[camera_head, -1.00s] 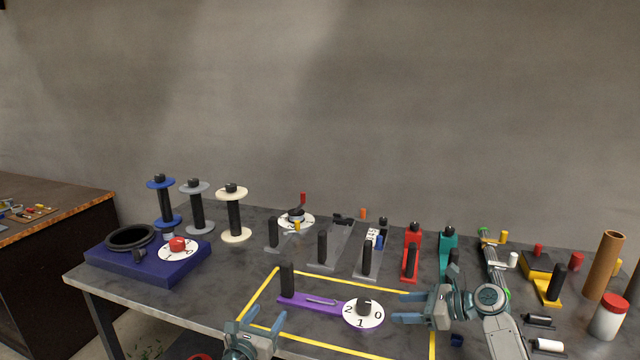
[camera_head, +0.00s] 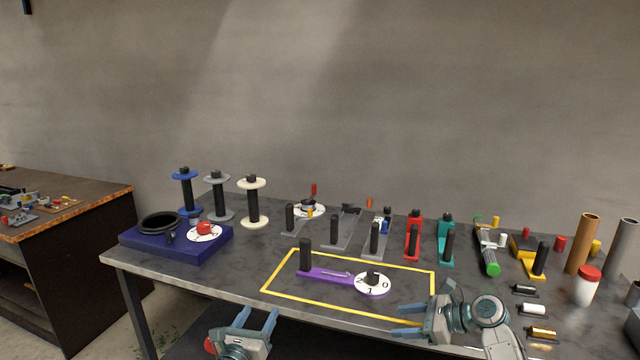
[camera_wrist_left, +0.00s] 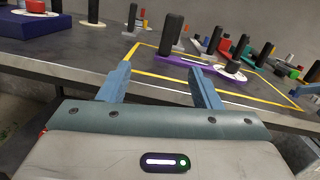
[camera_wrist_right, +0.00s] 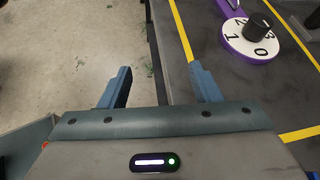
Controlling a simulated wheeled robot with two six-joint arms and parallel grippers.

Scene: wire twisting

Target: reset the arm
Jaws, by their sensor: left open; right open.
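My left gripper (camera_head: 258,322) is open and empty in front of the table's front edge, left of centre. In the left wrist view its fingers (camera_wrist_left: 160,85) are apart with nothing between them. My right gripper (camera_head: 412,322) is open and empty near the front edge at the right corner of the yellow outline. In the right wrist view its fingers (camera_wrist_right: 160,88) are apart, with floor and table edge beyond. A purple tool (camera_head: 325,276) with a black upright post and a white numbered dial (camera_head: 361,288) lies inside the yellow outline (camera_head: 345,259). Neither gripper touches it.
A blue base (camera_head: 160,249) with a black ring and dial is at the table's left. Three spools (camera_head: 252,203) stand behind it. Several coloured tools, including a red one (camera_head: 412,239), line the back. Brown tube (camera_head: 583,244) and red-capped jar (camera_head: 586,288) stand right.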

